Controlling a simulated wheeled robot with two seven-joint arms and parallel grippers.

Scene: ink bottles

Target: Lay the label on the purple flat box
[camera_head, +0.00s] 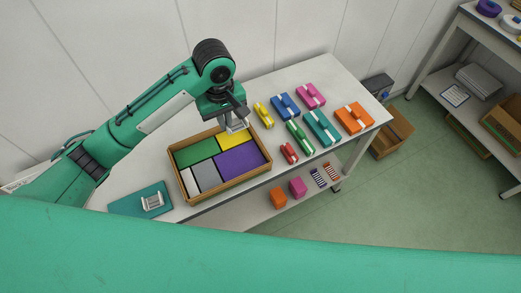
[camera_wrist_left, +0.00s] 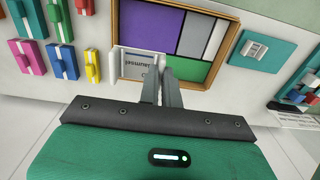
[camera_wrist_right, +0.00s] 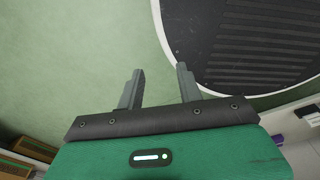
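The purple flat box (camera_head: 239,158) lies in a wooden tray (camera_head: 222,184) on the table; it also shows in the left wrist view (camera_wrist_left: 156,28). The label (camera_wrist_left: 138,66) is a small grey plate with a pale frame and dark lettering. My left gripper (camera_head: 236,124) is nearly closed, its fingers at the label's edge, and appears to grip it. It holds the label over the tray's yellow flat box (camera_head: 232,138), beside the purple box. My right gripper (camera_wrist_right: 158,80) is open and empty above the floor.
The tray also holds green (camera_head: 195,152), grey (camera_head: 206,175) and white flat boxes. A teal pad (camera_head: 125,205) with a pale framed piece (camera_head: 152,201) lies left of the tray. Several coloured wrapped boxes, such as an orange one (camera_head: 354,118), stand to its right.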

